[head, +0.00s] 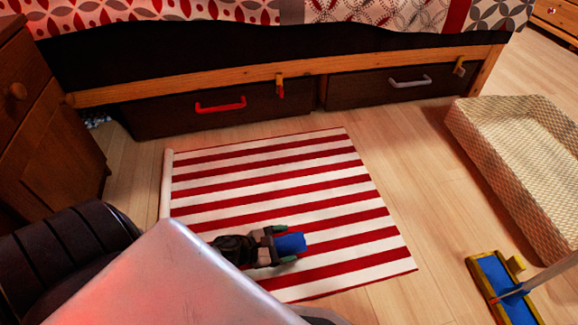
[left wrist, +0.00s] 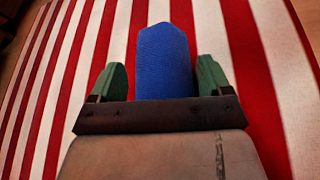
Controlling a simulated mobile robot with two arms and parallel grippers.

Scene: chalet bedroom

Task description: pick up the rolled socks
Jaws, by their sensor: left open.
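The rolled socks (head: 291,243) are a blue bundle lying on the red-and-white striped rug (head: 330,190). My left gripper (head: 284,245) is open at the socks, low over the rug. In the left wrist view the blue socks (left wrist: 164,62) lie between the two green fingertips of the gripper (left wrist: 157,82). Small gaps show between the socks and each finger. The near end of the socks is hidden behind the gripper's dark front plate. My right gripper is not in view.
A bed with dark drawers (head: 200,112) stands behind the rug. A wooden cabinet (head: 60,130) is at left. A woven basket (head: 470,130) and a blue-and-yellow dustpan-like object (head: 494,285) are at right. Bare floor lies between rug and basket.

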